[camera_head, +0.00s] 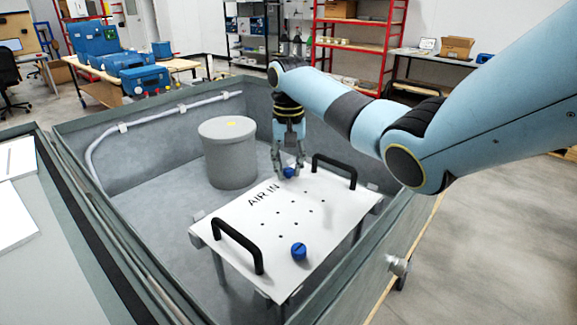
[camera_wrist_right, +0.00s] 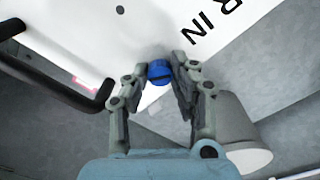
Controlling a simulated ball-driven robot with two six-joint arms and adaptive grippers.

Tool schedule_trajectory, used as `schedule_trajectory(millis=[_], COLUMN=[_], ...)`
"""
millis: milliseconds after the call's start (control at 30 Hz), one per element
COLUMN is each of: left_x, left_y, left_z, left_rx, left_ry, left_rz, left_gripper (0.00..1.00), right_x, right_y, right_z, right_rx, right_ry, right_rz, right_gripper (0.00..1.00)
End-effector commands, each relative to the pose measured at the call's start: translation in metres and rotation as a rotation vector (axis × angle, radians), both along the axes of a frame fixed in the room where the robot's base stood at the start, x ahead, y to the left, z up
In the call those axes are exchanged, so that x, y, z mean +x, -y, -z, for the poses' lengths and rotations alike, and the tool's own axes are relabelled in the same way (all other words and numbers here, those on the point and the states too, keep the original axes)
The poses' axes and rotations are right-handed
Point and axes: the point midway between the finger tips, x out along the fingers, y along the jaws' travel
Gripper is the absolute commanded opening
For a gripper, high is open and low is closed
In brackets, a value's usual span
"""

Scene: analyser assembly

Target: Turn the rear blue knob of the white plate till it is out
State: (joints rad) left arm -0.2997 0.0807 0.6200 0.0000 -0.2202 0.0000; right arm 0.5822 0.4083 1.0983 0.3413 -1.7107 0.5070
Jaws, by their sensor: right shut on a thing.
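The white plate (camera_head: 310,222) stands on legs inside a grey bin, with AIR IN printed on it and two black handles. My right gripper (camera_head: 288,168) comes down from above and is shut on this knob, one finger on each side. A second blue knob (camera_head: 299,251) is at the plate's near edge, with nothing touching it. Whether the rear knob is still seated in the plate cannot be told. My left gripper is not in view.
A grey cylinder (camera_head: 228,153) with a lid stands just left of the right gripper. Black handles rise at the plate's left (camera_head: 238,246) and right (camera_head: 334,171). The bin's walls (camera_head: 130,165) surround the plate. Small holes dot the plate's bare middle.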

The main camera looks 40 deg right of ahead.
Motion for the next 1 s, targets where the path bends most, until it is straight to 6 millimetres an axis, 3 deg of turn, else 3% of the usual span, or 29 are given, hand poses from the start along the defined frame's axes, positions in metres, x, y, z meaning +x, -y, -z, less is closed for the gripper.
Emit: schedule_trajectory(millis=[267, 1000], left_x=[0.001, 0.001], left_y=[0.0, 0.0], left_z=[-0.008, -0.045], left_rx=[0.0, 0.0], left_ry=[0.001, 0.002], left_rz=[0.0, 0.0], left_gripper=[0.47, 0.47], right_x=[0.0, 0.001], right_y=[0.0, 0.0], right_z=[-0.002, -0.002], right_rx=[0.001, -0.001], right_ry=[-0.001, 0.001], right_rz=[-0.052, -0.497], right_gripper=[0.0, 0.0])
